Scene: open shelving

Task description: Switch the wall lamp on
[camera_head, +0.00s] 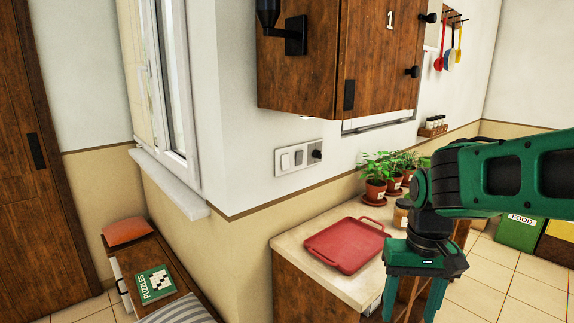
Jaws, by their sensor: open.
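A black wall lamp (296,36) is mounted on the left side of the wooden cabinet, and its upper part is cut off by the top edge of the view. I cannot tell whether it is lit. A switch panel (298,157) is set in the white wall below the cabinet. It has a light rocker on the left, another in the middle and a dark round piece on the right. My green gripper (413,300) points down in front of the counter, right of and below the panel. Its fingers are apart and nothing shows between them.
The cabinet (380,60) juts out above the panel. A red tray (346,244) lies on the counter (293,245), with potted plants (376,188) and a jar (401,215) behind. A window sill (168,182) sticks out at left. The wall around the panel is clear.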

